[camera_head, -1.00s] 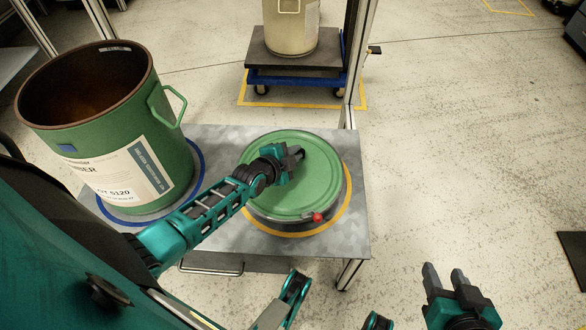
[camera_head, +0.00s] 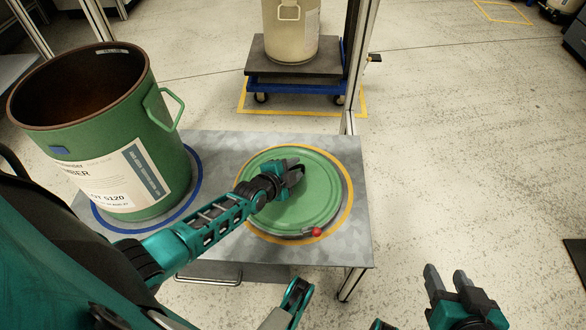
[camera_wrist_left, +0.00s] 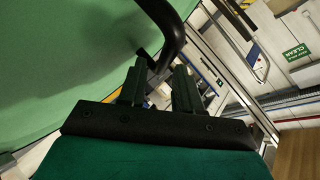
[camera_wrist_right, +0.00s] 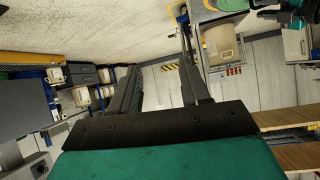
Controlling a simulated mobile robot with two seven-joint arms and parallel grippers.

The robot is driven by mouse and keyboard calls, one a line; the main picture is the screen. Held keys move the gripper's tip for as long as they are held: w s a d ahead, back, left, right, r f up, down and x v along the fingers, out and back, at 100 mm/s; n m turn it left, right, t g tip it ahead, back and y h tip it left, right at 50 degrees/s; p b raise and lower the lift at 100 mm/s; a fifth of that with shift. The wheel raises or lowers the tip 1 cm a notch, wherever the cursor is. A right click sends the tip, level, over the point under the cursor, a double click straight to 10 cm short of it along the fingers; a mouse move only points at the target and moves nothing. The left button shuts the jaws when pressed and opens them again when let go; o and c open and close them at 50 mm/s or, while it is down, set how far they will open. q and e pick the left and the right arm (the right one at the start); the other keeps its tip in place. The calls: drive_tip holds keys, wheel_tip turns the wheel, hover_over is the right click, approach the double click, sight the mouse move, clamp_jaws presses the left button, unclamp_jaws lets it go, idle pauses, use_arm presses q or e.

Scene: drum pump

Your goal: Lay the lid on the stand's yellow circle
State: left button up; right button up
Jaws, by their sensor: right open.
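The round green lid (camera_head: 318,195) lies flat on the stand's grey top, within the yellow circle (camera_head: 349,210). The circle shows around much of the lid's edge. A red knob (camera_head: 316,232) sits at the rim nearest me. My left gripper (camera_head: 297,172) is over the middle of the lid, its fingers apart. In the left wrist view, a black curved bar (camera_wrist_left: 172,40) reaches toward the space between the fingers (camera_wrist_left: 160,75), with a gap visible. The lid's green surface fills the left side there. My right gripper (camera_head: 447,275) is open and empty, off to the right.
A green open drum (camera_head: 165,150) stands on the blue circle (camera_head: 195,185) at the left of the stand (camera_head: 215,145). A beige drum (camera_head: 290,35) stands on a blue cart (camera_head: 285,87) behind. A metal post (camera_head: 359,65) rises behind the stand.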

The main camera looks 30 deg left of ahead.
use_arm(q)
drive_tip(key=shift+o, duration=0.2)
use_arm(e)
drive_tip(key=shift+s+d+f, duration=0.1)
use_arm(q)
drive_tip(key=shift+s+r, duration=0.1)
drive_tip(key=shift+r, duration=0.05)
drive_tip(key=d+p+v, duration=0.1)
drive_tip(key=p+v, duration=0.5)
drive_tip(key=v, duration=0.5)
drive_tip(key=s+d+r+n+g+h, duration=0.1)
drive_tip(key=s+d+r+n+h, duration=0.1)
drive_tip(key=s+d+r+n, duration=0.6)
wheel_tip(320, 180, up, 3)
drive_tip(key=d+n, duration=0.2)
drive_tip(key=d, duration=0.1)
drive_tip(key=shift+s+r+g, duration=0.2)
drive_tip(key=shift+g, duration=0.2)
use_arm(e)
drive_tip(key=r, duration=0.1)
drive_tip(key=d, duration=0.1)
drive_tip(key=r, duration=0.1)
drive_tip(key=shift+s+d+r+h, duration=0.25)
drive_tip(key=shift+s+r+h, duration=0.1)
drive_tip(key=shift+s+h, duration=0.05)
drive_tip(key=shift+r, duration=0.1)
